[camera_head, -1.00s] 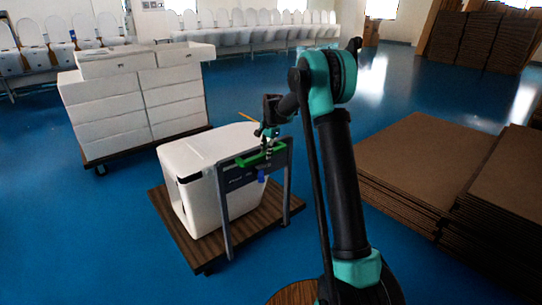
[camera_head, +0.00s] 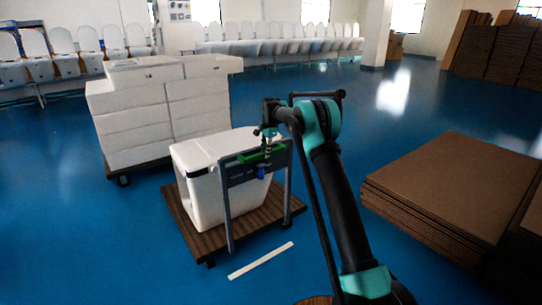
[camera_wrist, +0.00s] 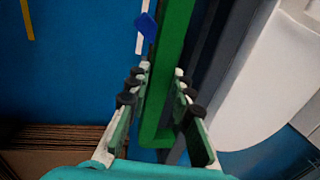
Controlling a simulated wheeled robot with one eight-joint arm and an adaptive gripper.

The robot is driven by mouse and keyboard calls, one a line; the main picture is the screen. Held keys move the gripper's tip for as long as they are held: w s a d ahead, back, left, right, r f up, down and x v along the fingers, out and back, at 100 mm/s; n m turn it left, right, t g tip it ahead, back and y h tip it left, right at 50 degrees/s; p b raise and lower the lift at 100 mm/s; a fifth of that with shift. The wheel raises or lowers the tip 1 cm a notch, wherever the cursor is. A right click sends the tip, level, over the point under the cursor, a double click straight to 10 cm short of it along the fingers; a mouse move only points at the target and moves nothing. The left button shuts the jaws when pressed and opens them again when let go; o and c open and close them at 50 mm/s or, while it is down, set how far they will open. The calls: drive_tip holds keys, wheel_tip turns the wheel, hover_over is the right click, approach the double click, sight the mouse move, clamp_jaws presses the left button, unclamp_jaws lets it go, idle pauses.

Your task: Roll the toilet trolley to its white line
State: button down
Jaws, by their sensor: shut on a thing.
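The toilet trolley is a dark wooden deck (camera_head: 238,240) with a grey push frame (camera_head: 229,205) and a green handle (camera_head: 262,154). A white toilet (camera_head: 200,170) rides on the deck. My gripper (camera_head: 266,143) is at the handle from above. In the wrist view my gripper (camera_wrist: 160,82) is shut around the green handle (camera_wrist: 172,50), with fingers on both sides. The white line (camera_head: 262,261) lies on the blue floor just in front of the deck's near edge, apart from it and roughly parallel. It also shows partly in the wrist view (camera_wrist: 140,38).
A cart stacked with white boxes (camera_head: 133,120) stands close behind the trolley on the left. Flat cardboard stacks (camera_head: 450,185) are on the right. A row of toilets (camera_head: 280,38) lines the back. Floor between trolley and cardboard is clear.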

drive_tip(key=shift+w+a, duration=0.6)
drive_tip(key=shift+w, duration=0.2)
drive_tip(key=shift+w+a, duration=0.55)
drive_tip(key=shift+w, duration=0.2)
drive_tip(key=c, duration=1.3)
unclamp_jaws()
drive_tip(key=shift+c, duration=0.2)
wheel_tip(320, 180, up, 12)
drive_tip(key=s+d, duration=0.1)
drive_tip(key=shift+s+d, duration=0.2)
drive_tip(key=shift+s, duration=0.2)
drive_tip(key=shift+f, duration=0.1)
